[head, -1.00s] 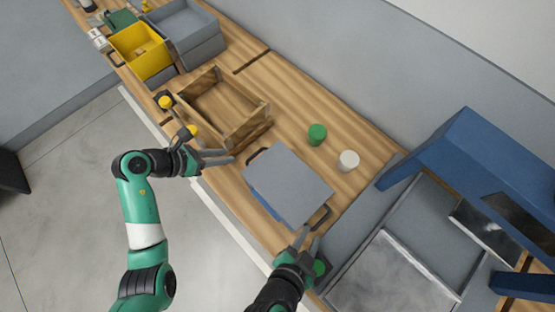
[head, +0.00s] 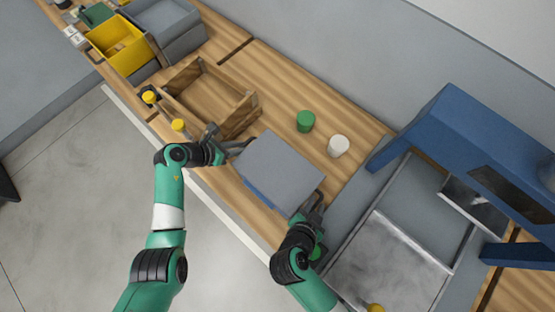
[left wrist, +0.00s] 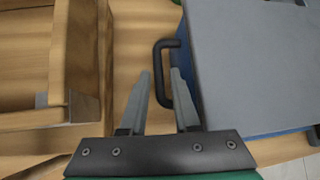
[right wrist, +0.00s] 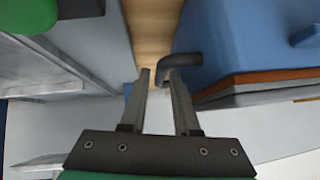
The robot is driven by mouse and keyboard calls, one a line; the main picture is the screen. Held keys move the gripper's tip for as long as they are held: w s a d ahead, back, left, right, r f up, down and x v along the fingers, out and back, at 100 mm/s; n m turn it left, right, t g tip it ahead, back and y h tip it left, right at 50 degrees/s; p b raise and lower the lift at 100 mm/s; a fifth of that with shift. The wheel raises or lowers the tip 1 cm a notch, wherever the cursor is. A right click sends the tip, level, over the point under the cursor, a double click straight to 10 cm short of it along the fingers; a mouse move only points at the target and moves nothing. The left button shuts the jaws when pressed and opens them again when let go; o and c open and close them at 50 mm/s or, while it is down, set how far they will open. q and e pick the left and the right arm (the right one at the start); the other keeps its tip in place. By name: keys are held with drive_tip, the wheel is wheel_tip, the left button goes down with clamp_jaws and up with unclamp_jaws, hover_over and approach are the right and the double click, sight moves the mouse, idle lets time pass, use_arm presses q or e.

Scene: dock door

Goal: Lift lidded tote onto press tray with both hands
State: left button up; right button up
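The lidded tote (head: 283,172), with a grey lid and blue sides, sits on the wooden bench. A dark handle shows at each end. My left gripper (head: 222,138) is at the tote's left handle; in the left wrist view its open fingers (left wrist: 161,74) have the handle (left wrist: 160,62) between or just beyond them. My right gripper (head: 315,200) is at the near right handle; in the right wrist view its open fingers (right wrist: 158,76) are close to the handle (right wrist: 180,62). Contact cannot be told. The metal press tray (head: 385,262) lies right of the tote and looks empty.
A blue press frame (head: 450,125) stands over the right side. A green cylinder (head: 306,121) and a white one (head: 338,146) stand behind the tote. An open wooden crate (head: 205,100) is close on its left. Yellow (head: 112,45) and grey bins are farther left.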

use_arm(q)
drive_tip(key=shift+w+d+f, duration=0.3)
drive_tip(key=shift+d+f, duration=0.1)
drive_tip(key=shift+f, duration=0.1)
use_arm(e)
drive_tip(key=shift+x, duration=0.75)
use_arm(q)
clamp_jaws()
use_arm(e)
clamp_jaws()
use_arm(q)
drive_tip(key=shift+r, duration=0.1)
